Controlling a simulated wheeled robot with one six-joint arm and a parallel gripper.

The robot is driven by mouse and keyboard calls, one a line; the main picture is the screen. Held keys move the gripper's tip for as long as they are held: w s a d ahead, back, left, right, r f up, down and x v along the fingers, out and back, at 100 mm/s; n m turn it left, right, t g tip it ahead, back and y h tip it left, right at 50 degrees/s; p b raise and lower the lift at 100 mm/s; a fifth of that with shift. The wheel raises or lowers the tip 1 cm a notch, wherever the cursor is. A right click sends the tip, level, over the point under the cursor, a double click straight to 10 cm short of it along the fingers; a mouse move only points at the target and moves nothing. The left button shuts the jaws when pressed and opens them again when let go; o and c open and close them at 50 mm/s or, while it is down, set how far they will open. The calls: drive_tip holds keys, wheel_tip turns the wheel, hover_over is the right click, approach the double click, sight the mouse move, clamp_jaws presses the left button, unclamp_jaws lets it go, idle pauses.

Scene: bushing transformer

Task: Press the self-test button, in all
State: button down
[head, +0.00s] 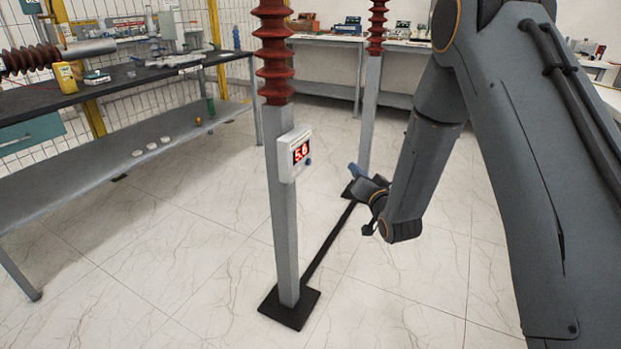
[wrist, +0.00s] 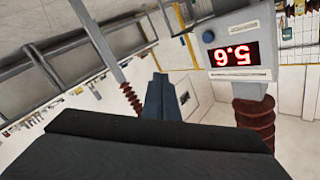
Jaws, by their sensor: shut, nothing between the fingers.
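A white meter box (head: 294,153) with a red lit display (head: 301,152) is fixed to a grey post. A round blue button (head: 308,161) sits on its face near the lower right of the display. In the wrist view the box (wrist: 236,73) appears upside down at upper right, with the blue button (wrist: 208,39) above the digits, which seem to read 5.6. My gripper (head: 354,169) is to the right of the box in the head view, apart from it. In the wrist view its blue fingers (wrist: 160,97) are together, empty, left of and below the button.
The grey post (head: 283,220) stands on a black foot plate (head: 289,308) and carries a red-brown ribbed insulator (head: 273,50). A second post (head: 370,115) stands behind. A workbench (head: 110,85) lines the left side. The tiled floor between bench and post is clear.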

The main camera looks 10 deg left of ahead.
sight(308, 162)
drive_tip(key=shift+w+a+f+t+y+b, duration=0.2)
drive_tip(key=shift+a+f+t+y+b, duration=0.55)
drive_tip(key=shift+a+f, duration=0.3)
drive_tip(key=w+a+b, duration=0.2)
drive_tip(key=w+a, duration=0.1)
drive_tip(key=a, duration=0.5)
drive_tip(key=shift+a, duration=0.15)
idle(1.7)
drive_tip(key=shift+w+a, duration=0.1)
drive_tip(key=shift+a, duration=0.3)
